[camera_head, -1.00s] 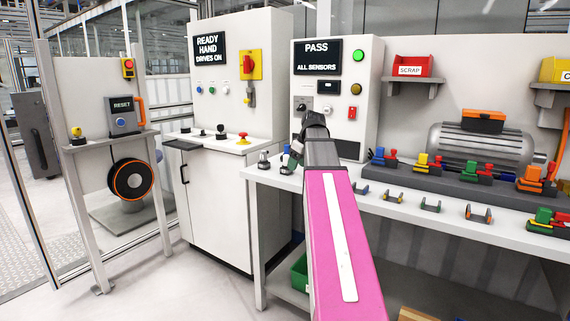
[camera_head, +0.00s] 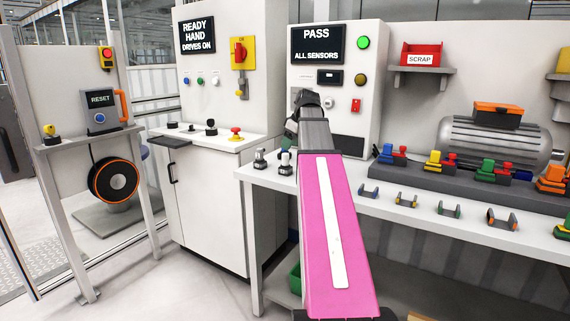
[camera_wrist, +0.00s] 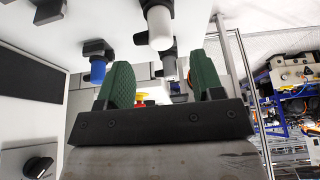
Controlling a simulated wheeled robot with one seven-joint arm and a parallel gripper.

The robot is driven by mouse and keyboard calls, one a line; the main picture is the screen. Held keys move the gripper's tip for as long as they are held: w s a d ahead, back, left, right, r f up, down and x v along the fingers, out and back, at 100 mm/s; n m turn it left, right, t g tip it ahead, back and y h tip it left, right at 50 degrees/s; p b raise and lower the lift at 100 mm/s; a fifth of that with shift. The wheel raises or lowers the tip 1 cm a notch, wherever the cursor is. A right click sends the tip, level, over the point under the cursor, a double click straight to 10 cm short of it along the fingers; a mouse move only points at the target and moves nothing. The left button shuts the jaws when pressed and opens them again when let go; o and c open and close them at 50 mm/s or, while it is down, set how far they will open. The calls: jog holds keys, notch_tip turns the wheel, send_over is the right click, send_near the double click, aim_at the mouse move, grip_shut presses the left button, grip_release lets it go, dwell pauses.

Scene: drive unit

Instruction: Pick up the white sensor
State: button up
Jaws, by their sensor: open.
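A white cylindrical sensor (camera_wrist: 159,27) in a black mount shows at the top middle of the wrist view, beyond the fingertips. In the head view, what looks like the same white sensor (camera_head: 285,163) stands at the left end of the bench, just below my gripper (camera_head: 291,134). In the wrist view my gripper (camera_wrist: 163,78) is open, with two green pads apart and nothing between them. A blue sensor (camera_wrist: 97,69) and a greyish sensor (camera_wrist: 169,66) are also there. My gripper and arm hide part of the bench in the head view.
The PASS test cabinet (camera_head: 360,75) stands behind the bench (camera_head: 340,187). Another small sensor (camera_head: 260,159) is left of the white one. A dark rail (camera_head: 460,188) with coloured parts and several small brackets occupy the bench to the right. A control cabinet (camera_head: 215,200) adjoins on the left.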

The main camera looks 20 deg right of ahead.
aim_at(286, 154)
jog(key=shift+x, duration=3.4)
jog(key=shift+s, duration=0.15)
jog(key=shift+c, duration=0.2)
grip_shut()
jog(key=shift+r, duration=0.1)
jog(key=shift+r, duration=0.8)
notch_tip(286, 154, up, 2)
jog(key=shift+r, duration=0.2)
jog(key=s+a+r, duration=0.3)
jog(key=a+r, duration=0.4)
jog(key=a, duration=0.4)
